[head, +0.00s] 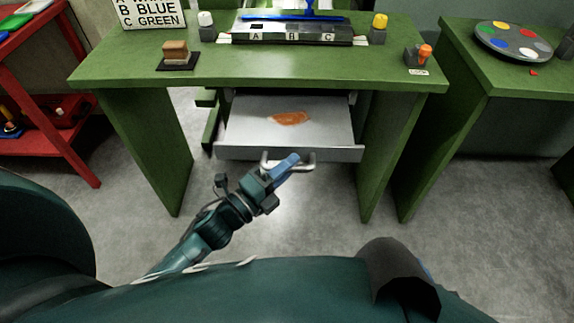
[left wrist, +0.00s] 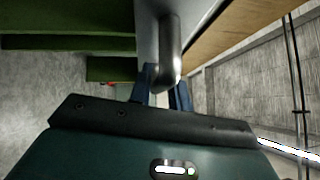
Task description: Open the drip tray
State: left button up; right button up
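The drip tray (head: 250,136) is a pale, shallow drawer under the green desk, pulled out toward me, with an orange stain (head: 290,118) on its floor. Its grey bar handle (head: 309,167) is on the front face. My left gripper (head: 286,165) is at this handle, its blue fingers across the bar. In the left wrist view, the handle (left wrist: 169,55) runs between the two blue fingers (left wrist: 165,94), which look closed on it; the contact is partly hidden. My right gripper is not in view.
The green desk's (head: 225,68) legs flank the tray. On top are a labelled A-B-C holder (head: 292,37), a brown block (head: 175,51) and an orange-topped item (head: 424,53). A red shelf (head: 60,140) stands left and another green table (head: 510,80) right. Grey floor is clear before the tray.

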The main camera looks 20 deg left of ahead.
pick_arm(q)
jog(key=shift+o, duration=1.7)
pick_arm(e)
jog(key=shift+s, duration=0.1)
pick_arm(q)
jog(key=v, duration=1.3)
jog(key=shift+b, duration=0.4)
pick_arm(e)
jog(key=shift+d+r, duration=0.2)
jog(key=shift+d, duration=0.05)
pick_arm(q)
jog(key=shift+a, duration=0.1)
